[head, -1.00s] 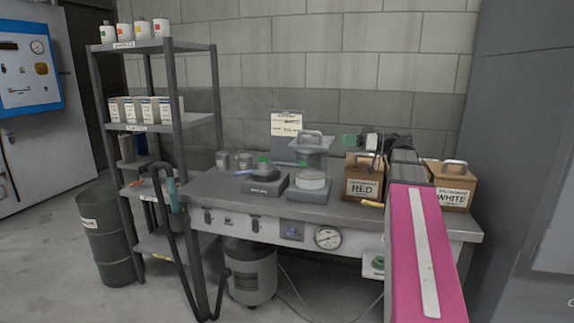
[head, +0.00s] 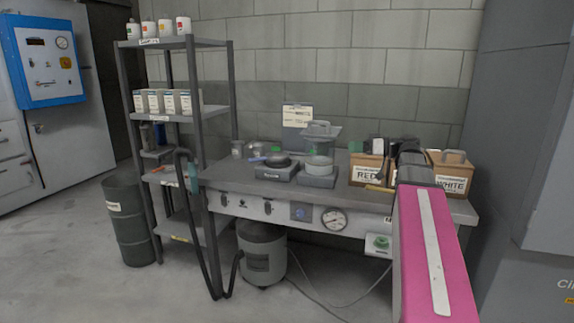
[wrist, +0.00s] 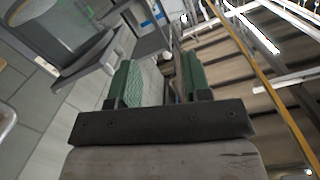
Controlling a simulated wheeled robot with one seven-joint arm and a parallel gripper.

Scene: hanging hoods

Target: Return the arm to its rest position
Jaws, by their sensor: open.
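My gripper shows in the wrist view (wrist: 160,80) with its two green-padded fingers spread apart and nothing between them. In the head view my pink arm reaches from the lower right toward the bench, and its dark far end is beside the RED box (head: 367,170) and the WHITE box (head: 449,173). My fingers cannot be made out clearly there.
The grey bench (head: 335,201) holds two dark-based devices (head: 277,172) and a clear hood (head: 319,140). A shelf rack (head: 182,116) and a dark drum (head: 129,220) stand to the left. A grey tank (head: 262,255) is under the bench. The floor at front left is clear.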

